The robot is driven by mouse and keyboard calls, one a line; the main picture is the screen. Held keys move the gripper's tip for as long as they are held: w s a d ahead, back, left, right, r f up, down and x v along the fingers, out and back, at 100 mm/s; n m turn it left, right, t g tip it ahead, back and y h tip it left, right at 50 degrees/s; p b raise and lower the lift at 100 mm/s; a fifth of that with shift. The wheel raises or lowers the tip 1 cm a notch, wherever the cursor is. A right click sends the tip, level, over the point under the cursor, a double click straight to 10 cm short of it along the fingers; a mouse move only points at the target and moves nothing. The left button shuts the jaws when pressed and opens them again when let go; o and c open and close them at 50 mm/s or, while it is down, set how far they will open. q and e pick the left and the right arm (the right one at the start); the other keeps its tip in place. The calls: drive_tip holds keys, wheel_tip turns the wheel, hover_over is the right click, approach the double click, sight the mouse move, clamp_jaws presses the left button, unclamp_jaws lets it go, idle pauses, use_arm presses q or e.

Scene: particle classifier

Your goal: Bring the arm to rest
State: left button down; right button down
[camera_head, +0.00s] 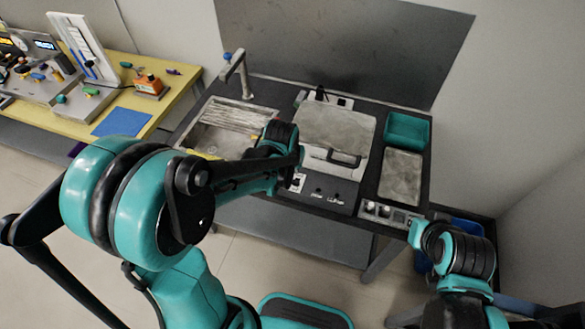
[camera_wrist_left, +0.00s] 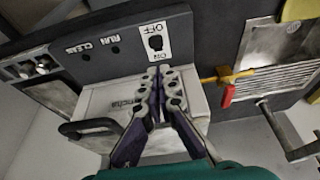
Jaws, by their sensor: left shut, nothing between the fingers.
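My left arm (camera_head: 130,200) reaches from the left over the dark workbench (camera_head: 395,112), with its wrist (camera_head: 278,140) above the bench between the sink and the machine. Its fingers are hidden in the head view. In the left wrist view my left gripper (camera_wrist_left: 161,72) is shut and empty, its fingertips appearing just beside the ON/OFF switch (camera_wrist_left: 155,42) on the machine's panel. Whether they touch it, I cannot tell. My right arm (camera_head: 462,255) is bent at the lower right, by the bench's front corner, and its fingers do not show.
The white machine (camera_head: 335,128) has a black handle (camera_head: 340,158). Left of it is a metal sink (camera_head: 205,138) with a tap (camera_head: 240,75). A teal bin (camera_head: 407,130) and a grey tray (camera_head: 402,178) are on the right. A yellow table (camera_head: 165,107) with equipment stands at left.

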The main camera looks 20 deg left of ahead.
use_arm(q)
drive_tip(key=shift+w, duration=0.1)
idle(0.3)
drive_tip(key=s+a+r+t+b, duration=0.1)
drive_tip(key=s+r+b, duration=0.1)
drive_tip(key=s, duration=0.5)
drive_tip(key=s+a+r+t+b, duration=0.1)
drive_tip(key=s+r+t+b, duration=0.1)
drive_tip(key=s, duration=0.5)
wheel_tip(320, 180, up, 2)
drive_tip(key=shift+s+a+b, duration=0.15)
drive_tip(key=shift+s+b, duration=0.2)
drive_tip(key=shift+b, duration=0.25)
